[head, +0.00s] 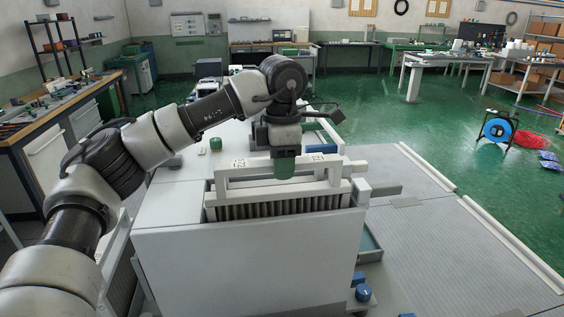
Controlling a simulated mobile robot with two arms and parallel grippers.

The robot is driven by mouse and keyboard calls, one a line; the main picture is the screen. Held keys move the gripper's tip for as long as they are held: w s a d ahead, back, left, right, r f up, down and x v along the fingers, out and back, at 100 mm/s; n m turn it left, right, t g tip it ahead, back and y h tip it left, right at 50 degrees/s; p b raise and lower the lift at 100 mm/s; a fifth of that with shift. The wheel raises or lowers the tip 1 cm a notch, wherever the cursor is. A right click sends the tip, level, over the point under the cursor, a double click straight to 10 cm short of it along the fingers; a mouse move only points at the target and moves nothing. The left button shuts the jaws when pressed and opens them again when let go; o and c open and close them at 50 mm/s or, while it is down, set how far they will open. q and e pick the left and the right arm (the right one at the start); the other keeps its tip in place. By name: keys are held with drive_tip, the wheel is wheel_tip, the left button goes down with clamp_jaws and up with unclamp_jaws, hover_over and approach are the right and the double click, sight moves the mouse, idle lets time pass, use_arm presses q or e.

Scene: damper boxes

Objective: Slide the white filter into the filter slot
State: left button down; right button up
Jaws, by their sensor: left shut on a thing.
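The white filter (235,179) is upright above the large pale grey box, with a tall white frame on top and a dark pleated band below. My left gripper (285,172) comes down from above and is shut on the middle of the filter's top bar. The pleated band sits at the filter slot (209,213) in the top of the box. The front wall (255,265) of the box hides the filter's lower part, so I cannot tell how deep it is. My right gripper is not in view.
A grey ridged platform (470,250) lies to the right of the box. A blue knob (363,292) sticks out low at the box's right front. A small green object (215,143) stands on the white top behind. A cluttered workbench (60,115) is at the left.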

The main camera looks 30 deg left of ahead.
sight(282, 189)
use_arm(q)
drive_tip(key=shift+f+b, duration=1.25)
drive_tip(key=shift+f, duration=1)
drive_tip(key=shift+f, duration=0.25)
unclamp_jaws()
drive_tip(key=shift+r+p, duration=3.2)
drive_tip(key=shift+r, duration=1.35)
